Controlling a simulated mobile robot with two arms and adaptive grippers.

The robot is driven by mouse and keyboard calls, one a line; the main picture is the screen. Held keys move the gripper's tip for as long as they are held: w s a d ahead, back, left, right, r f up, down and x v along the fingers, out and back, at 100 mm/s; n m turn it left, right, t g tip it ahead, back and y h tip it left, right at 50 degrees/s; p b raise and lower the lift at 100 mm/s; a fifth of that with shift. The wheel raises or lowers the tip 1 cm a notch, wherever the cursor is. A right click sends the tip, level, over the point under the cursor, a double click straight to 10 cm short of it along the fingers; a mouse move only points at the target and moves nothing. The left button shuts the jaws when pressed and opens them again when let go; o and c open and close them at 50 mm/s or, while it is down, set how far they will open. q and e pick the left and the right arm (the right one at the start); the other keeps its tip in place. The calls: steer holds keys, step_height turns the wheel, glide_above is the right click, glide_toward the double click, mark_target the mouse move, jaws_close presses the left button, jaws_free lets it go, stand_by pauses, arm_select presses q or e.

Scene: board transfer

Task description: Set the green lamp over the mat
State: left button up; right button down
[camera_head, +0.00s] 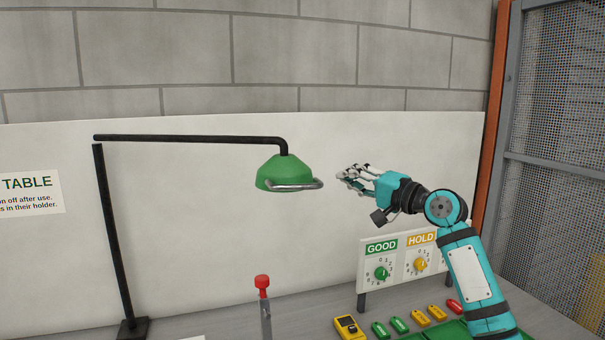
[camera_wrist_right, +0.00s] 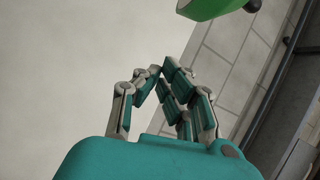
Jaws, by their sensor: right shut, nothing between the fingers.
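The green lamp (camera_head: 276,171) has a cone-shaped shade with a metal handle on its lower front. It hangs from a black arm on a black post at the left of the table. Its edge also shows at the top of the right wrist view (camera_wrist_right: 204,7). My right gripper (camera_head: 343,176) is just right of the lamp, level with the handle and apart from it. Its fingers (camera_wrist_right: 158,72) are closed together and empty. My left gripper is out of view. I cannot make out the mat.
A red-capped holder (camera_head: 262,284) stands on the grey table (camera_head: 235,325) below the lamp. A panel with GOOD and HOLD dials (camera_head: 398,262) stands at the right. In front lie a yellow meter (camera_head: 348,327) and several coloured tags.

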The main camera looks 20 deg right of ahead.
arm_select(q)
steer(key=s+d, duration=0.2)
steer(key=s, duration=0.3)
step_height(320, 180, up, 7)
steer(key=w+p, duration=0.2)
steer(key=p, duration=0.5)
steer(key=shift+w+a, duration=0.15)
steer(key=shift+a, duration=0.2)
arm_select(e)
steer(key=w+a, duration=0.5)
steer(key=a, duration=0.2)
steer(key=shift+w+a, duration=0.15)
steer(key=shift+w, duration=0.15)
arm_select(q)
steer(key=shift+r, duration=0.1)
arm_select(e)
steer(key=shift+f, duration=0.1)
